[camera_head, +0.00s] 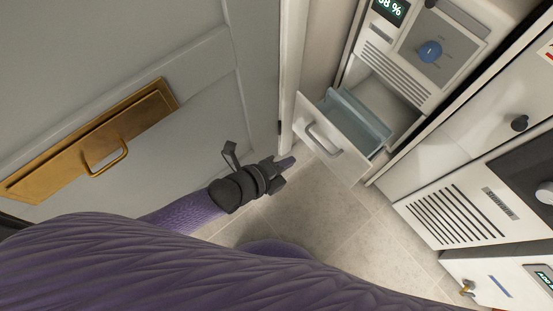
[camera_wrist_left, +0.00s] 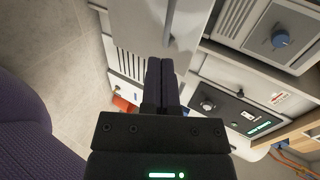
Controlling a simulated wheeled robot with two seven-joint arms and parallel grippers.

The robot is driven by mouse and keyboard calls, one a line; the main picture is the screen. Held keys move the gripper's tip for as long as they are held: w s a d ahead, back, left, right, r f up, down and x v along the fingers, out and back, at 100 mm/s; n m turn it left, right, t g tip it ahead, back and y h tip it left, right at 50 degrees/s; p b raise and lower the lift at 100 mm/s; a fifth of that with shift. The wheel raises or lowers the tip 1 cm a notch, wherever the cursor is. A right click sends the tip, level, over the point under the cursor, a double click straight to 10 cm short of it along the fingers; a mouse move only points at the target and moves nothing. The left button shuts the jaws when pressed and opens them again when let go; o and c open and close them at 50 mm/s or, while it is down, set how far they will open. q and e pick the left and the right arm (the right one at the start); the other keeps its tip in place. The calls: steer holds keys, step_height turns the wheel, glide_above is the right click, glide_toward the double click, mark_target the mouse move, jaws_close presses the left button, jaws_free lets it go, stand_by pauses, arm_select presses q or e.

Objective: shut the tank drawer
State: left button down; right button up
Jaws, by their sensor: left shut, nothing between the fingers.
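The tank drawer (camera_head: 345,160) is pulled out of a white appliance in the head view. Its white front has a grey bar handle (camera_head: 322,140), and a translucent blue-grey tank (camera_head: 358,118) sits inside. My left gripper (camera_head: 288,162) is shut and empty, in front of the drawer front and to its lower left in the picture. They look apart. In the left wrist view, the shut fingers (camera_wrist_left: 160,72) point toward a white panel with a bar handle (camera_wrist_left: 170,22), which looks like the drawer front. My right gripper is not in view.
The appliance has a blue knob (camera_head: 430,51) above the drawer opening. A grey door (camera_head: 150,50) with a brass handle plate (camera_head: 60,155) stands at the left. More white appliances (camera_head: 455,215) line the right. Tiled floor (camera_head: 345,225) lies clear below the drawer.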

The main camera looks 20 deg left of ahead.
arm_select(q)
steer(key=r+b+x, duration=0.1)
steer(key=b+x, duration=0.3)
steer(key=x, duration=0.4)
steer(key=shift+w+d, duration=0.25)
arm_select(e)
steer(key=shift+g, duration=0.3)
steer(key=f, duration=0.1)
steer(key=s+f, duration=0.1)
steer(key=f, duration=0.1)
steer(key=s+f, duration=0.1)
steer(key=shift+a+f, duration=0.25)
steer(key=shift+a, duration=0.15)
arm_select(q)
steer(key=shift+f, duration=0.1)
